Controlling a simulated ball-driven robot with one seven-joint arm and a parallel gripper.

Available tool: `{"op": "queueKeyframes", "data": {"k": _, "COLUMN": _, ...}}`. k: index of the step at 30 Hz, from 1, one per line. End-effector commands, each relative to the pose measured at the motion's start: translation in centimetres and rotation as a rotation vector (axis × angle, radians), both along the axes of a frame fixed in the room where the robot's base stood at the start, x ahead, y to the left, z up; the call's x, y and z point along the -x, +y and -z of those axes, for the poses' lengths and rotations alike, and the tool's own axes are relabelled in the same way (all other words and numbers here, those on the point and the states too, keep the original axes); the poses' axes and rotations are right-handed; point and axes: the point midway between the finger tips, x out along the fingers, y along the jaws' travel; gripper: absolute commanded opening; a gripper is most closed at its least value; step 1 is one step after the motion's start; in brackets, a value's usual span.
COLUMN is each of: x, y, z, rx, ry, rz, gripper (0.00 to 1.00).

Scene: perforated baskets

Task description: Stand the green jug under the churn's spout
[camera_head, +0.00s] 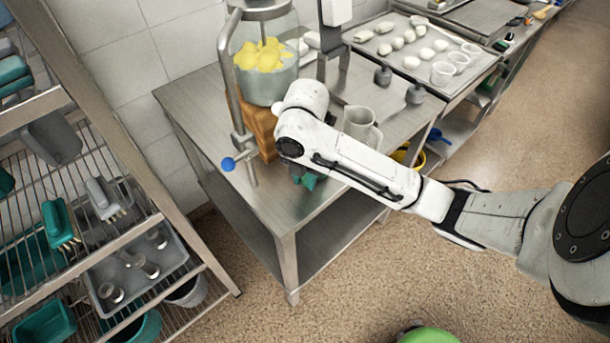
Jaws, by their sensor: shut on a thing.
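The churn (265,85) stands on the steel table, a glass jar with yellow lumps in it, on a wooden block (262,130) in a metal frame. Its spout is not visible; my arm covers the front right of the stand. My gripper (299,172) is mostly hidden beneath my white wrist, low over the table just right of the churn's stand. It is shut on the green jug (308,181), of which only a small teal piece shows below my arm. I cannot tell whether the jug touches the table.
A pale grey jug (361,124) stands on the table (300,214) behind my arm. A crank with a blue knob (228,164) sticks out at the churn's left. A wire rack (75,215) fills the left.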

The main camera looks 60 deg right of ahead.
Motion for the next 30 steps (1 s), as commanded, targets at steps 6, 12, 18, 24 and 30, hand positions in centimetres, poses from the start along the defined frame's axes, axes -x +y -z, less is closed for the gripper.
{"op": "queueKeyframes", "data": {"k": 6, "x": 0.0, "y": 0.0, "z": 0.5, "rx": 0.0, "ry": 0.0, "rz": 0.0, "gripper": 0.0}}
{"op": "queueKeyframes", "data": {"k": 12, "x": 0.0, "y": 0.0, "z": 0.5, "rx": 0.0, "ry": 0.0, "rz": 0.0, "gripper": 0.37}}
{"op": "queueKeyframes", "data": {"k": 18, "x": 0.0, "y": 0.0, "z": 0.5, "rx": 0.0, "ry": 0.0, "rz": 0.0, "gripper": 0.5}}
{"op": "queueKeyframes", "data": {"k": 24, "x": 0.0, "y": 0.0, "z": 0.3, "rx": 0.0, "ry": 0.0, "rz": 0.0, "gripper": 0.5}}
{"op": "queueKeyframes", "data": {"k": 30, "x": 0.0, "y": 0.0, "z": -1.2, "rx": 0.0, "ry": 0.0, "rz": 0.0, "gripper": 0.5}}
